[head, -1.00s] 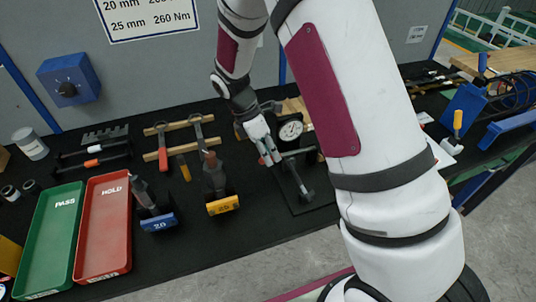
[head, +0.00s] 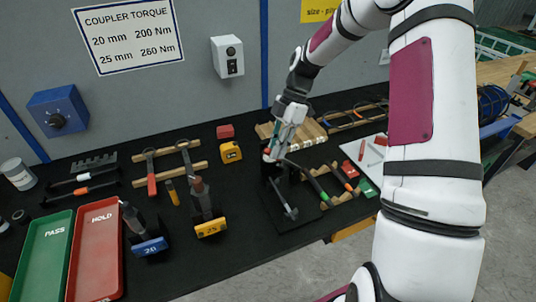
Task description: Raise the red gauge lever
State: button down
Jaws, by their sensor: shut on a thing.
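My gripper (head: 271,154) points down at the gauge stand on the right half of the bench. It is shut on the red gauge lever, of which only a hint of red shows between the fingers. The dial of the gauge is hidden behind my gripper and wrist. The dark base plate of the stand (head: 300,220) lies on the black bench, with a grey bar-shaped part (head: 286,202) reaching toward its front edge.
Wooden racks with green- and orange-handled tools (head: 322,187) stand close right of the gripper. A yellow tape measure (head: 231,152) and a block marked 25 (head: 211,228) are to the left. Green (head: 44,258) and red (head: 98,250) trays lie far left.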

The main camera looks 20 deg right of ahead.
jog(key=shift+d+r+y, duration=0.2)
jog(key=shift+d+y, duration=0.3)
jog(key=shift+d, duration=0.15)
jog(key=shift+d+r+y, duration=0.25)
jog(key=shift+d+y, duration=0.25)
jog(key=shift+d, duration=0.1)
jog(key=shift+d+r+y, duration=0.2)
jog(key=shift+d+y, duration=0.3)
jog(key=shift+d, duration=0.15)
jog(key=c, duration=1.5)
grip_release()
jog(key=shift+d, duration=0.1)
jog(key=v, duration=1.2)
jog(key=shift+f, duration=0.1)
